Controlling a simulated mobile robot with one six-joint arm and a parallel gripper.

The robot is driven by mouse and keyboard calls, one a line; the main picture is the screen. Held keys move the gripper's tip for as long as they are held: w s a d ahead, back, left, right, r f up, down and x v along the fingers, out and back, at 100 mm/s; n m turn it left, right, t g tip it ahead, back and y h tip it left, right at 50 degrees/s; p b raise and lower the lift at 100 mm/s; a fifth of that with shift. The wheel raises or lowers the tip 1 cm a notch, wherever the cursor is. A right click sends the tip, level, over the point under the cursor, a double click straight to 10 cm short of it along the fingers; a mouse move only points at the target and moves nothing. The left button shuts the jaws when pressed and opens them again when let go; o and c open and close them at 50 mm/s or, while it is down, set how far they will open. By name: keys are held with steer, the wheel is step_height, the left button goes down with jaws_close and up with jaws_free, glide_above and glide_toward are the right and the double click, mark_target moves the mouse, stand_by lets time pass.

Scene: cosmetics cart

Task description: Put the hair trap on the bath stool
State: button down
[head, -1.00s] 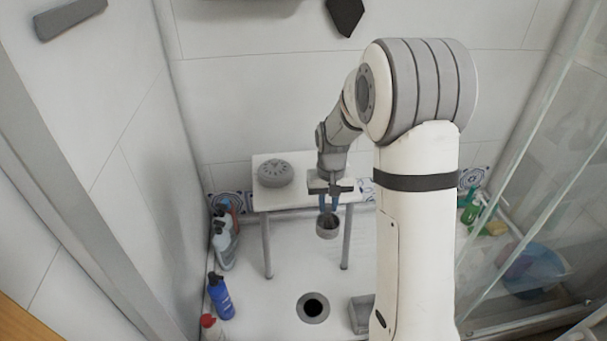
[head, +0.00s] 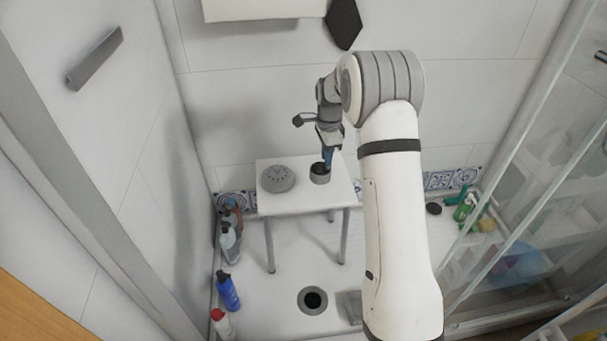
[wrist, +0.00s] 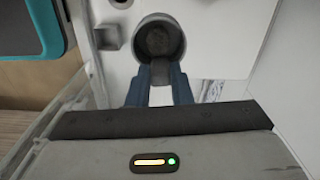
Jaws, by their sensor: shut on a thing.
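The hair trap (head: 319,174) is a small grey round cup, open at the top. My gripper (head: 326,160) is shut on its rim from above. The cup is over the right part of the white bath stool (head: 300,201); I cannot tell whether it touches the seat. In the wrist view, the hair trap (wrist: 158,30) is between the blue fingertips of my gripper (wrist: 162,75), and its dark inside shows.
A grey round disc (head: 277,178) lies on the stool's left part. The floor drain (head: 312,300) is open in front. Bottles, including a blue one (head: 228,291), line the left wall. A glass screen (head: 520,190) stands at right.

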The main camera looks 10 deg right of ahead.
steer(key=shift+w+r+m, duration=0.25)
steer(key=shift+w+m, duration=0.1)
steer(key=shift+m, duration=0.15)
step_height(320, 180, down, 10)
steer(key=shift+r+b, duration=0.1)
steer(key=shift+b, duration=0.8)
steer(key=shift+f, duration=0.2)
steer(key=c, duration=1.3)
jaws_free()
